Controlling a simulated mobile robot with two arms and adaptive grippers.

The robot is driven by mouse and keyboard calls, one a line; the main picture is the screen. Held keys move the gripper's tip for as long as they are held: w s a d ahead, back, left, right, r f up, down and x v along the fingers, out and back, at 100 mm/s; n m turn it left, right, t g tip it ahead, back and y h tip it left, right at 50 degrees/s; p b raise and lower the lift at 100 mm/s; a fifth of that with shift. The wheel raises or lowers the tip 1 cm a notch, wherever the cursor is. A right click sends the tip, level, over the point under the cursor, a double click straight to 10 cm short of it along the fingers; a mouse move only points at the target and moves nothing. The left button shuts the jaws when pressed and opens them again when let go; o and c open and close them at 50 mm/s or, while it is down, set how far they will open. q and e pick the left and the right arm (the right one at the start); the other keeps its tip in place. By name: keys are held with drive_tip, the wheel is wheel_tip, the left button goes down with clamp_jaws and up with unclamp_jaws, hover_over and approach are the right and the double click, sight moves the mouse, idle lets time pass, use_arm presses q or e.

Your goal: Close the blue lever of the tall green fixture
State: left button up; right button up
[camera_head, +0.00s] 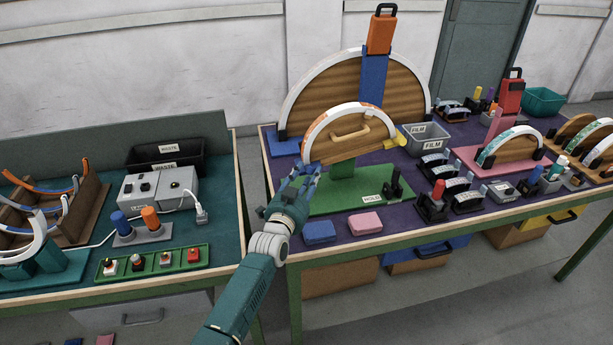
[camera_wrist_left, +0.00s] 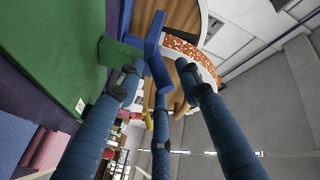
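The tall green fixture has a flat green base (camera_head: 325,203) marked HOLD and a green post (camera_head: 343,169). It bears a wooden panel with a handle under a white and orange speckled arc (camera_head: 322,122). My left gripper (camera_head: 303,176) is at the arc's lower left end, its fingers spread. In the left wrist view, the blue lever (camera_wrist_left: 155,48) shows by the green post (camera_wrist_left: 117,55) and the speckled arc (camera_wrist_left: 186,47), ahead of and between the open fingers (camera_wrist_left: 163,78). I cannot tell whether they touch it. In the head view, the fingers and lever are hard to separate. My right gripper is out of view.
A larger arc with a wooden panel (camera_head: 330,85) and a blue upright (camera_head: 374,78) stands close behind. Blue (camera_head: 319,232) and pink (camera_head: 365,223) blocks lie at the table's front edge. A grey FILM bin (camera_head: 425,138) and small holders stand to the right. A gap separates the left table.

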use_arm(q)
clamp_jaws()
drive_tip(key=p, duration=0.1)
drive_tip(key=r+g+p, duration=0.1)
drive_tip(key=p, duration=0.1)
drive_tip(key=r+g+p, duration=0.1)
drive_tip(key=p, duration=0.1)
drive_tip(key=shift+w+a+n, duration=0.3)
drive_tip(key=shift+a, duration=0.05)
drive_tip(key=shift+w+a+g+p, duration=0.15)
drive_tip(key=shift+g+p, duration=0.35)
drive_tip(key=shift+p, duration=0.05)
drive_tip(key=shift+w+a+r+n+g+h, duration=0.15)
drive_tip(key=shift+w+n+g+h, duration=0.15)
drive_tip(key=shift+g, duration=0.55)
drive_tip(key=shift+w+a+r+n+g+h, duration=0.1)
drive_tip(key=shift+w+a+n+g+h, duration=0.15)
drive_tip(key=shift+g, duration=0.6)
drive_tip(key=shift+d, duration=0.1)
